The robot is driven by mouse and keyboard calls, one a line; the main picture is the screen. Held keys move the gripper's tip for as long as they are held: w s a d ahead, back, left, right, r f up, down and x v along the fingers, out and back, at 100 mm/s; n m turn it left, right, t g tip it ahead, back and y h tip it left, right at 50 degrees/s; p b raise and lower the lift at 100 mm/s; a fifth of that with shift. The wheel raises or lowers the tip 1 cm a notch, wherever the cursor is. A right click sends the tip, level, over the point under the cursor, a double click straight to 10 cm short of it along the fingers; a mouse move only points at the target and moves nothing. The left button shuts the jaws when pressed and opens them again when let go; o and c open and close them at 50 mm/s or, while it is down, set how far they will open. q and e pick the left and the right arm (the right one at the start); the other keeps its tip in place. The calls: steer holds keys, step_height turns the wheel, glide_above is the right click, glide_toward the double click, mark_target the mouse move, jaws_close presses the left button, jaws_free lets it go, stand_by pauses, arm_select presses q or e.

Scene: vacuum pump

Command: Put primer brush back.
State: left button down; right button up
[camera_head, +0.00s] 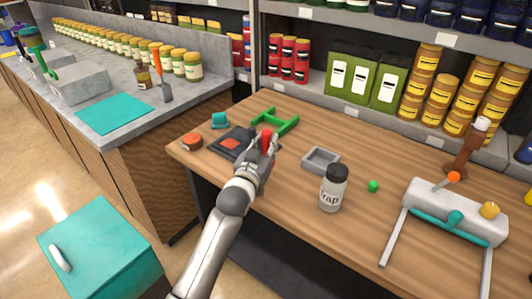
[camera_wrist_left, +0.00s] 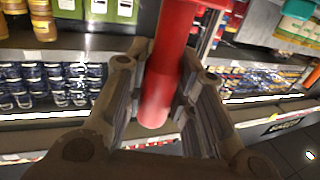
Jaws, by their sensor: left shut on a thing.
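My left gripper (camera_head: 264,150) is over the wooden table, above the near right part of a dark tray. It is shut on a red round-bodied thing, which I take to be the primer brush (camera_head: 267,137). In the left wrist view the primer brush (camera_wrist_left: 165,75) is a smooth red cylinder between the two fingers (camera_wrist_left: 158,95); its upper end runs out of the picture and no bristles show. A green frame-like holder (camera_head: 283,122) stands just behind the gripper, partly hidden by it. My right gripper is not in view.
The dark tray (camera_head: 222,146) holds an orange-red piece. A grey open box (camera_head: 320,160), a dark-lidded white jar (camera_head: 333,188) and a green ball (camera_head: 373,186) lie to the right, then a grey pump-like unit (camera_head: 455,210). Shelves of cans stand behind the table (camera_head: 285,215).

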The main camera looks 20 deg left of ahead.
mark_target(266, 151)
arm_select(q)
steer(key=shift+w+a+f, duration=0.15)
steer(key=shift+w+f, duration=0.1)
steer(key=shift+f, duration=0.1)
step_height(266, 151, down, 2)
steer(key=shift+f+p, duration=0.15)
steer(key=shift+p, duration=0.3)
steer(key=shift+f, duration=0.4)
steer(key=shift+f, duration=0.1)
steer(key=c, duration=1.2)
jaws_free()
